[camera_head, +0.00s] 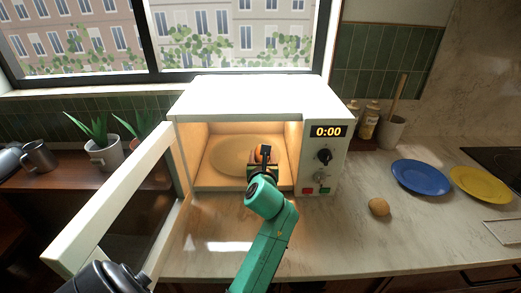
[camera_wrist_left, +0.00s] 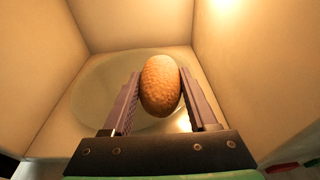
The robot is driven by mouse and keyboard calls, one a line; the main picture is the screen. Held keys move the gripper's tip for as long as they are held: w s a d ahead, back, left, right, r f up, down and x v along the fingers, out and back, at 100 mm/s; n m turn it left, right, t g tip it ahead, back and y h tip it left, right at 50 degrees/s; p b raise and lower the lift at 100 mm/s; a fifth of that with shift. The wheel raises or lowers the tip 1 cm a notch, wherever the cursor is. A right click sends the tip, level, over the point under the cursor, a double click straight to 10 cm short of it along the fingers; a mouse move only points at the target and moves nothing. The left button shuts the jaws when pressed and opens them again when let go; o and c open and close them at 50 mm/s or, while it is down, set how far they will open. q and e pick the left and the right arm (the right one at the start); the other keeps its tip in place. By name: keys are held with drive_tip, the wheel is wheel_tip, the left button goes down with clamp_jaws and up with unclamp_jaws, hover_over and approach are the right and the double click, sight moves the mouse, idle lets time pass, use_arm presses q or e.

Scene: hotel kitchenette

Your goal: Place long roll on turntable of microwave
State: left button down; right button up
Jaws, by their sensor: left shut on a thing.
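The long roll (camera_wrist_left: 160,86) is brown, oval and speckled. It sits between the fingers of my left gripper (camera_wrist_left: 160,92), which is shut on it. In the head view my left gripper (camera_head: 264,160) reaches inside the open microwave (camera_head: 245,97), and only a little of the roll (camera_head: 262,150) shows there. The round turntable (camera_head: 232,158) lies on the microwave floor, to the left of and behind the gripper. In the wrist view the turntable (camera_wrist_left: 100,88) shows behind the roll. I cannot tell the gap between roll and turntable. My right gripper is not in view.
The microwave door (camera_head: 110,205) stands open to the left. A small round roll (camera_head: 379,207) lies on the counter, right of the microwave. Behind it are a blue plate (camera_head: 421,177) and a yellow plate (camera_head: 480,184). Potted plants (camera_head: 100,150) stand at the left.

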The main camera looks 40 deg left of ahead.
use_arm(q)
drive_tip(key=x, duration=0.6)
drive_tip(key=shift+w+a+r, duration=0.2)
drive_tip(key=shift+w, duration=0.05)
wheel_tip(320, 180, down, 3)
drive_tip(key=shift+s+d+r, duration=0.15)
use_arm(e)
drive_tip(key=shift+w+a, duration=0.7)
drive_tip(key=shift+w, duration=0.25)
use_arm(q)
drive_tip(key=shift+f+b, duration=0.3)
drive_tip(key=shift+c, duration=1.4)
unclamp_jaws()
drive_tip(key=shift+o, duration=0.5)
drive_tip(key=shift+r, duration=0.1)
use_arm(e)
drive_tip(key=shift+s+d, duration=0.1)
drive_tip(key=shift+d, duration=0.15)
